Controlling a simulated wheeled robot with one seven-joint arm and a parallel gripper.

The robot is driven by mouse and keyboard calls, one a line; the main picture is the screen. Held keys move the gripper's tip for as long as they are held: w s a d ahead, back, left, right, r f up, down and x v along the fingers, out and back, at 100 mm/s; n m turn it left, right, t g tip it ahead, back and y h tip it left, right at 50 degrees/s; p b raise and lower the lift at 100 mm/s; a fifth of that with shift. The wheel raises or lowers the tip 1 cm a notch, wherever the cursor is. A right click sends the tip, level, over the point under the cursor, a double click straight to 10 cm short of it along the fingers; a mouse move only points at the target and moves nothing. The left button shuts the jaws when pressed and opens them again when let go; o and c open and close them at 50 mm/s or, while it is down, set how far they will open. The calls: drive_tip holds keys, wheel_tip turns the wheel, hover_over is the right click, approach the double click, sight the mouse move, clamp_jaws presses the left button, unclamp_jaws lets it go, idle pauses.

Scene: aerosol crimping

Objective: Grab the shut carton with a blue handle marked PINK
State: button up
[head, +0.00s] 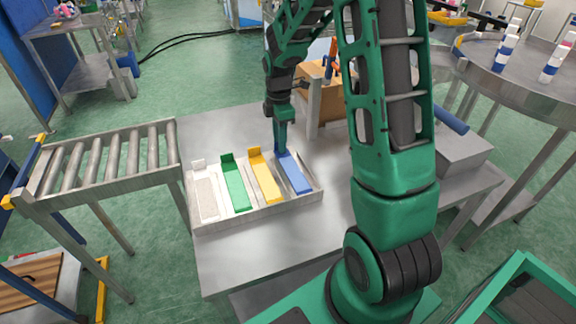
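My gripper (282,144) points down at the blue L-shaped piece (294,172) in the pale tray. Its fingertips are at or just by the piece's upright end. They are too small to tell whether they are open, shut or touching it. A brown carton (312,97) stands behind the tray, partly hidden by a grey post and my arm. Something blue and something orange show at its top. I cannot tell if the carton is shut or if the blue part is its handle. No PINK marking is readable.
The pale tray (257,212) also holds white (206,196), green (235,185) and yellow (265,178) pieces. A roller conveyor (105,165) adjoins the steel table (245,262) at left. A grey post (313,108) stands behind the tray. A round table (520,85) is at right.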

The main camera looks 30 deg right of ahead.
clamp_jaws()
drive_tip(key=shift+r, duration=0.1)
